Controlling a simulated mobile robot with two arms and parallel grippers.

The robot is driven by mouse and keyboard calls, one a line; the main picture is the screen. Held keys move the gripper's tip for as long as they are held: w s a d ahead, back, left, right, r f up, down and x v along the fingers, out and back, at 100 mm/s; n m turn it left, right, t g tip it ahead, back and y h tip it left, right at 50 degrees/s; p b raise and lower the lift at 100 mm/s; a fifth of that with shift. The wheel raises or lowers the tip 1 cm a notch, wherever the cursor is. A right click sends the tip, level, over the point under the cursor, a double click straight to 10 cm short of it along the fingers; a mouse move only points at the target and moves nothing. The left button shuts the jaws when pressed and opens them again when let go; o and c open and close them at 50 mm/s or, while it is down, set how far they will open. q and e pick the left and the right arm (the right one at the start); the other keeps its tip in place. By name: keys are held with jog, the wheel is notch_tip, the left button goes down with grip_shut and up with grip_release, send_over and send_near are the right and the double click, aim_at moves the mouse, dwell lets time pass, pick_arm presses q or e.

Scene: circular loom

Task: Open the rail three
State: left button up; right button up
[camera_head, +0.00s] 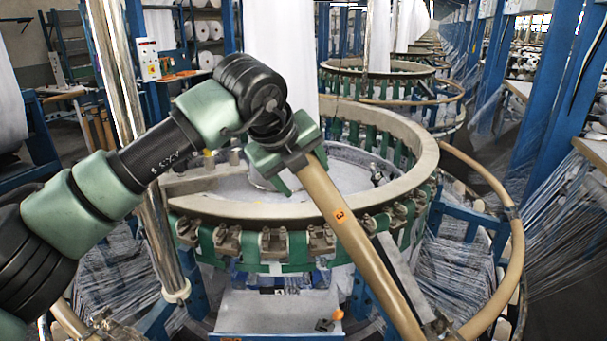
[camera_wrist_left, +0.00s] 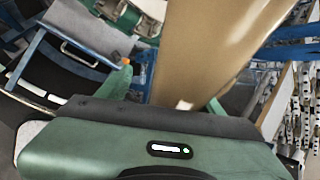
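Rail three (camera_head: 352,239) is a tan curved bar with an orange 3 on it. In the head view it slants from my left gripper (camera_head: 287,158) down to the lower right, crossing in front of the loom ring. Its upper end sits between the green fingers, and the gripper appears shut on it. In the left wrist view the rail (camera_wrist_left: 205,50) rises from between the fingertips (camera_wrist_left: 170,95); the contact itself is mostly hidden by the gripper body. My right gripper is not in view.
The loom's beige ring (camera_head: 420,150) with green and metal blocks stands behind the rail. Another tan rail (camera_head: 516,250) curves around the right side. A chrome post (camera_head: 135,120) stands beside my left arm. A grey-blue panel (camera_head: 270,312) lies low in front.

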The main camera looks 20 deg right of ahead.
pick_arm(q)
jog(key=shift+a, duration=0.1)
jog(key=shift+s+a+r+b, duration=0.1)
jog(key=shift+a+r+b, duration=0.05)
jog(key=shift+r+b, duration=0.15)
jog(key=b+v, duration=0.3)
jog(key=v, duration=0.4)
jog(key=shift+s+r, duration=0.1)
jog(key=v, duration=0.8)
jog(key=shift+s+r, duration=0.2)
jog(key=shift+r, duration=0.2)
